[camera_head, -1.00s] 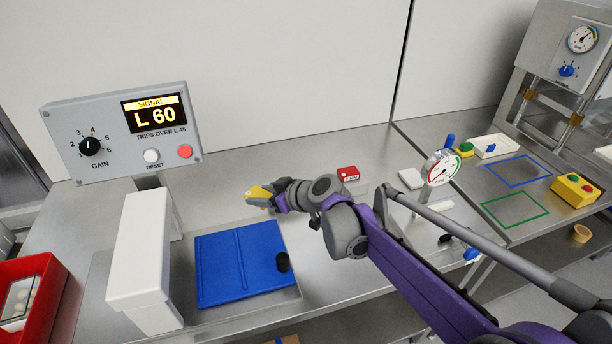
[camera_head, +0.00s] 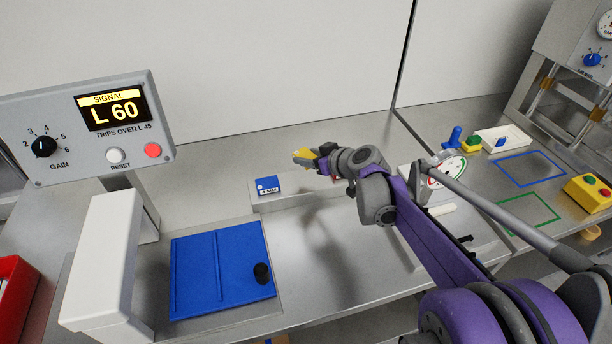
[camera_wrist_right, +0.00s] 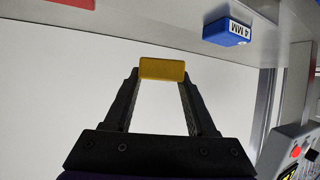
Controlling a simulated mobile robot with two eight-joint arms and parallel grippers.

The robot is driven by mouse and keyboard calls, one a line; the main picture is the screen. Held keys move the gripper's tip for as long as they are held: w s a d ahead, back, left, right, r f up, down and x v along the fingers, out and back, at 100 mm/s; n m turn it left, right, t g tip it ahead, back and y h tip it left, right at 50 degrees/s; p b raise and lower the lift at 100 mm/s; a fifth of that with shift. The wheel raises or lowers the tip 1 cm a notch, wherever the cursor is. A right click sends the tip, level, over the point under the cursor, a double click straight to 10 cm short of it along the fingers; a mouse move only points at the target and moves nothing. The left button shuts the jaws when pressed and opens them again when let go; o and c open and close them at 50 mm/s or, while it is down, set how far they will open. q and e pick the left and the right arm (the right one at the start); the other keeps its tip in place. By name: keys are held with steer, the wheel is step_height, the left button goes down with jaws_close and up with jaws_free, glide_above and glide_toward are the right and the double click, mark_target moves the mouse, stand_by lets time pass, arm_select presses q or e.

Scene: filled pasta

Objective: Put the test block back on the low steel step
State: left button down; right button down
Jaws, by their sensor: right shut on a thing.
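My right gripper (camera_head: 306,157) is shut on a yellow test block (camera_head: 303,158) and holds it in the air above the back of the steel table. In the right wrist view the yellow block (camera_wrist_right: 162,69) sits between the dark fingertips. The low steel step (camera_head: 292,203) is at the back of the table, partly behind my right arm. A blue block (camera_head: 267,185) labelled 4 MM sits on its left part; it also shows in the right wrist view (camera_wrist_right: 228,32). A red block (camera_wrist_right: 78,2) is cut off at that view's top edge. My left gripper is out of view.
A grey signal box (camera_head: 88,127) reading L 60 and a white arch (camera_head: 105,260) stand at the left. A blue mat (camera_head: 222,270) with a black knob lies in front. A round dial gauge (camera_head: 447,170) is right, behind my arm. The step beside the blue block looks clear.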

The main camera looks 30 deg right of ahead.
mark_target(309, 183)
step_height(309, 183, down, 7)
steer(key=shift+b, duration=0.4)
steer(key=shift+f, duration=0.15)
steer(key=shift+c, duration=1)
jaws_free()
steer(key=shift+s+r, duration=0.3)
steer(key=shift+r, duration=0.1)
steer(key=v, duration=1.1)
steer(key=shift+s+p, duration=0.2)
steer(key=shift+p, duration=0.25)
